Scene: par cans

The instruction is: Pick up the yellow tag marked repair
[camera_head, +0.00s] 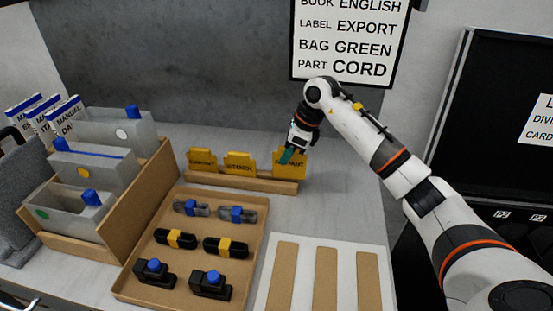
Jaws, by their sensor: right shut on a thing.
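Three yellow tags stand in a row in a wooden holder (242,183) near the back of the table: a left tag (202,161), a middle tag (239,164) and a right tag (292,170). Their dark lettering is too small to read surely, so I cannot tell which says repair. My right gripper (289,156) comes down from above and is shut on the upper part of the right tag, partly hiding it. This tag is upright at the holder; I cannot tell whether it is lifted from its slot. My left gripper is not in view.
A wooden tray (143,287) of several connectors lies in front of the holder. Grey bins stand in a wooden crate (152,196) at left. A white board (300,276) with brown strips lies at front right. The table right of the holder is clear.

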